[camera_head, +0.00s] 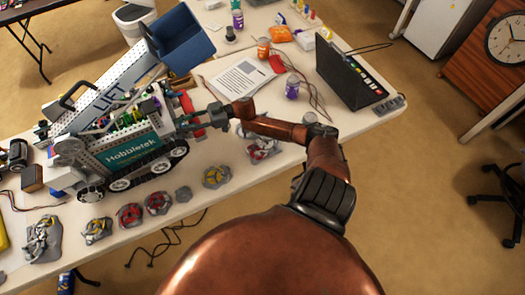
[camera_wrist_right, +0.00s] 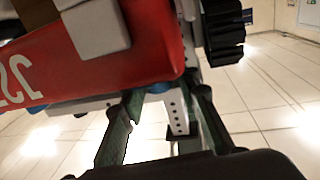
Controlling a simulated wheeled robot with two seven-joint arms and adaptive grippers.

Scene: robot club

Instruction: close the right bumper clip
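The tracked robot model (camera_head: 135,140), a white and grey vehicle with a teal "Hobbletek" panel, stands on the table. Its red bumper (camera_head: 188,103) is at its right end. In the right wrist view the red bumper (camera_wrist_right: 150,50) fills the upper left, with a pale block (camera_wrist_right: 95,25) on it. I cannot tell for sure which part is the right clip or how it stands. My right gripper (camera_head: 192,121) is close to the bumper. In the wrist view its fingers (camera_wrist_right: 160,125) are apart below the bumper, with a perforated light beam (camera_wrist_right: 175,110) visible between them; contact is unclear. My left gripper is out of view.
Several grey discs with coloured parts (camera_head: 158,203) line the table's front. A laptop (camera_head: 347,75), papers (camera_head: 240,82), a purple jar (camera_head: 292,87) and cables lie to the right. A blue bin (camera_head: 180,40) tops the model's raised arm.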

